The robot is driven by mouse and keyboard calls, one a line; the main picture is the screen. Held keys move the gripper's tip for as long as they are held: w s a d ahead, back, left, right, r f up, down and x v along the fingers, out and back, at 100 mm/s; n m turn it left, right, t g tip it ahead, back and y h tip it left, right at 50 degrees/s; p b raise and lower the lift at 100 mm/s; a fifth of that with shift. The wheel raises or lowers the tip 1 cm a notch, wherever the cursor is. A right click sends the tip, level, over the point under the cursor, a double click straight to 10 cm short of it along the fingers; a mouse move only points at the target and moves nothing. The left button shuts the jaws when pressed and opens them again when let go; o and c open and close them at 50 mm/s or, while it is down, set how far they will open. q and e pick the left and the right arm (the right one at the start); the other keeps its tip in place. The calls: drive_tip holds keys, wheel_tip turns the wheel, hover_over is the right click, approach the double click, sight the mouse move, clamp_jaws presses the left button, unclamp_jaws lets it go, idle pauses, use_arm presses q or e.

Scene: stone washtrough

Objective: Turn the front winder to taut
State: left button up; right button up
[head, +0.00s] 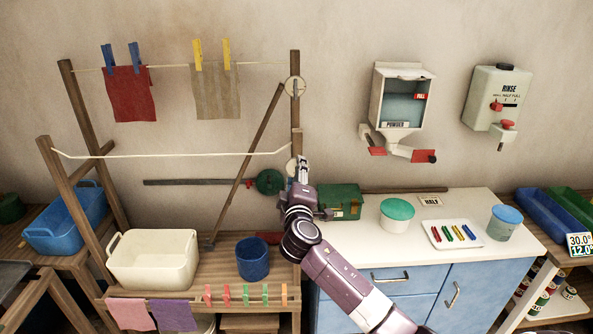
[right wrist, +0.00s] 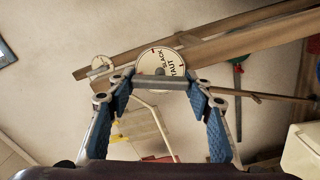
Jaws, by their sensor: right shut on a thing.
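The front winder is a pale round disc (right wrist: 164,61) on the front right post, lettered SLACK and TAUT, with a grey bar handle (right wrist: 160,83) across it. In the head view the disc (head: 291,167) is partly hidden behind my right gripper (head: 303,166). In the right wrist view my right gripper (right wrist: 161,86) has its blue-padded fingers at the two ends of the bar and is shut on it. The front line (head: 170,156) sags a little between the posts. The pointer's exact setting is not clear. My left gripper is not in view.
The rear winder (head: 295,87) sits higher, by the rear line with a red cloth (head: 131,95) and a beige cloth (head: 216,92). A slanting wooden pole (head: 243,165) stands left of my gripper. A green box (head: 340,201) and blue bucket (head: 253,258) are below.

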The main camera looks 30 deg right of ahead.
drive_tip(key=n+p, duration=0.2)
drive_tip(key=n, duration=0.2)
drive_tip(key=shift+n, duration=0.4)
drive_tip(key=n+p, duration=0.2)
drive_tip(key=n, duration=0.2)
drive_tip(key=shift+f+p, duration=0.1)
drive_tip(key=shift+p, duration=0.2)
drive_tip(key=n+p, duration=0.2)
drive_tip(key=n, duration=0.3)
drive_tip(key=shift+f, duration=0.15)
drive_tip(key=n+p, duration=0.1)
drive_tip(key=n, duration=0.1)
drive_tip(key=shift+f+n, duration=0.1)
drive_tip(key=shift+n, duration=0.3)
drive_tip(key=n, duration=0.5)
drive_tip(key=shift+s+d+f, duration=0.1)
drive_tip(key=shift+d, duration=0.05)
drive_tip(key=n, duration=0.6)
drive_tip(key=shift+s+d+n, duration=0.1)
drive_tip(key=shift+n, duration=0.2)
drive_tip(key=n, duration=0.6)
drive_tip(key=shift+d, duration=0.1)
drive_tip(key=n, duration=0.6)
drive_tip(key=shift+s+r, duration=0.1)
drive_tip(key=shift+r, duration=0.1)
